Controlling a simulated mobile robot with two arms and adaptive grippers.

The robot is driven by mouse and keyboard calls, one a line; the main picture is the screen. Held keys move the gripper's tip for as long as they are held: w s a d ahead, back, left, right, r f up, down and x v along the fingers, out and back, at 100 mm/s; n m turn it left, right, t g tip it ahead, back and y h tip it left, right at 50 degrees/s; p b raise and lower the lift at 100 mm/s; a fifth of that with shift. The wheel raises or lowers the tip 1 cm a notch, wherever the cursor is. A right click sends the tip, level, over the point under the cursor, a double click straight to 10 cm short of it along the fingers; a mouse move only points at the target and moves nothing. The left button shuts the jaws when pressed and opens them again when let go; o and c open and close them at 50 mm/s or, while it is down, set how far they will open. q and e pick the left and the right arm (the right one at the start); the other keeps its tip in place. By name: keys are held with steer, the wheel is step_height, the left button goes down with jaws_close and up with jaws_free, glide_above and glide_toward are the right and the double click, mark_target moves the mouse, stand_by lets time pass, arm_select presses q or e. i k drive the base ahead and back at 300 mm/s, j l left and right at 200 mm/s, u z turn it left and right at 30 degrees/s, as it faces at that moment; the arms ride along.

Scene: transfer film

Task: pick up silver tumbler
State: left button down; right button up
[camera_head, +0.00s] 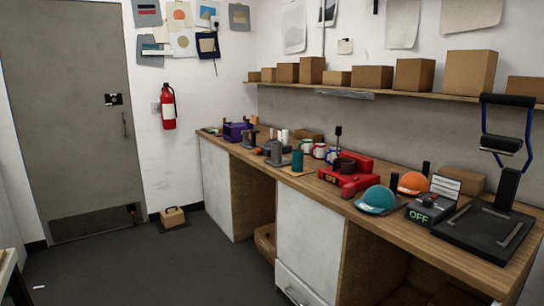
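Neither of my grippers is in view.
A red toolbox-like item (352,172), teal cap (379,199), orange cap (412,183) and black press (484,228) fill the bench's right side. A shelf (372,91) with cardboard boxes hangs above. The dark floor (150,268) is mostly clear; a small box (173,217) stands by the wall.

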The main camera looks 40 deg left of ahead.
mark_target(277, 147)
steer(key=i+j+u, duration=0.25)
steer(key=j, duration=0.15)
steer(key=i+j+u, duration=0.1)
steer(key=j+u, duration=0.2)
steer(key=j, duration=0.15)
steer(key=i+j+u, duration=0.65)
steer(key=i, duration=0.3)
steer(key=i+u, duration=0.4)
steer(key=i, duration=0.25)
